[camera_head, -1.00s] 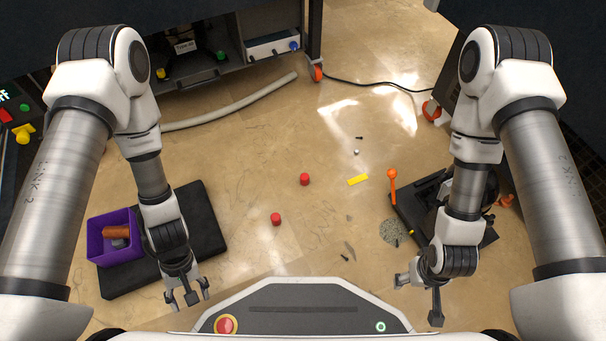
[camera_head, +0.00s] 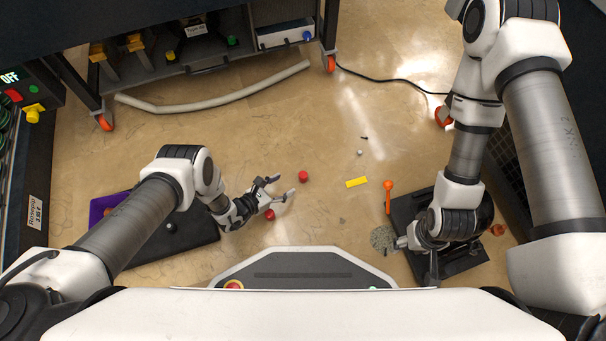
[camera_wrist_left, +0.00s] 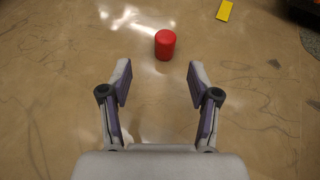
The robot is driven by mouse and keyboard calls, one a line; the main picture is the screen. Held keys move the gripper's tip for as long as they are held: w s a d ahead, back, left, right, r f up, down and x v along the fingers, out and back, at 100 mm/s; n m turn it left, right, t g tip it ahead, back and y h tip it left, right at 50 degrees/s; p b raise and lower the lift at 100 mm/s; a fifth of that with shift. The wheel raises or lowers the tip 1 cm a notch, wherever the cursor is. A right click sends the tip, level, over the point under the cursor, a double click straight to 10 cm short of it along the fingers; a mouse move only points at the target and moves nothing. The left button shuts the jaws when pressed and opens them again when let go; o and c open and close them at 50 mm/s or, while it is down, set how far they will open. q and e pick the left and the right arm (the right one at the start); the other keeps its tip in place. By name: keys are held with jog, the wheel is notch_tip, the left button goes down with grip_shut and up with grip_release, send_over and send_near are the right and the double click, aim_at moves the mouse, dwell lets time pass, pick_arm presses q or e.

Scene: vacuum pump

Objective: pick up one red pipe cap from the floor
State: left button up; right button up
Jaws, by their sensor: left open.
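Two red pipe caps are on the floor. The farther red cap (camera_head: 303,176) stands just beyond the fingertips of my left gripper (camera_head: 281,187). The nearer red cap (camera_head: 270,214) is beside and partly under the left gripper's lower finger. In the left wrist view, a red cap (camera_wrist_left: 165,45) stands upright ahead of the open fingers (camera_wrist_left: 158,82), roughly centred between them and clear of both. My left gripper is open and empty.
A yellow block (camera_head: 356,182) and an orange tool (camera_head: 388,197) lie to the right. A grey hose (camera_head: 210,100) lies by the bench. The middle floor is mostly clear.

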aim_at(300, 178)
pick_arm(q)
jog(key=b+x, duration=0.2)
jog(key=x, duration=0.2)
jog(key=shift+w+d+f, duration=0.15)
jog(key=shift+d+f, duration=0.1)
jog(key=shift+f, duration=0.1)
jog(key=b+x, duration=0.4)
jog(key=shift+d+f, duration=0.2)
jog(key=shift+d, duration=0.3)
jog(key=shift+w+d+r, duration=0.1)
jog(key=shift+r, duration=0.15)
jog(key=c, duration=0.9)
pick_arm(e)
notch_tip(300, 178, down, 7)
